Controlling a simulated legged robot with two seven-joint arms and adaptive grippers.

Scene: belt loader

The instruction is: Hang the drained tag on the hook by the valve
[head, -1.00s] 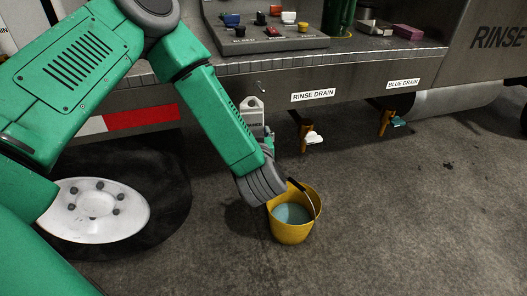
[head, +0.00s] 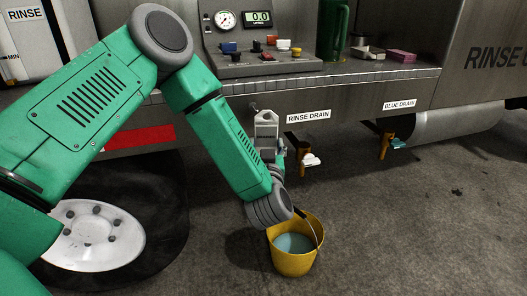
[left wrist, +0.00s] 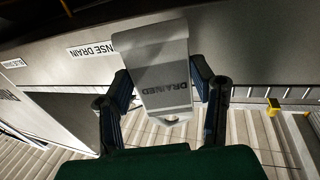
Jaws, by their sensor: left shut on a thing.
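The drained tag (head: 266,131) is a pale grey plate with a hole at its upper end, hanging in front of the loader's side in the head view. My left gripper (head: 271,152) is shut on the tag, which stands nearly upright. In the left wrist view the tag (left wrist: 152,72) sits between the two fingers of the gripper (left wrist: 163,82), its word DRAINED upside down. A small hook (head: 253,107) shows just left of the tag's top; the tag looks apart from it. The rinse drain valve (head: 310,160), with a white handle, is right of the tag. My right gripper is out of view.
A yellow bucket (head: 294,262) with bluish liquid stands on the floor below my left wrist. The RINSE DRAIN label (head: 309,116) is right of the tag. The blue drain valve (head: 399,143) is farther right. A control panel (head: 262,62) sits on the ledge above.

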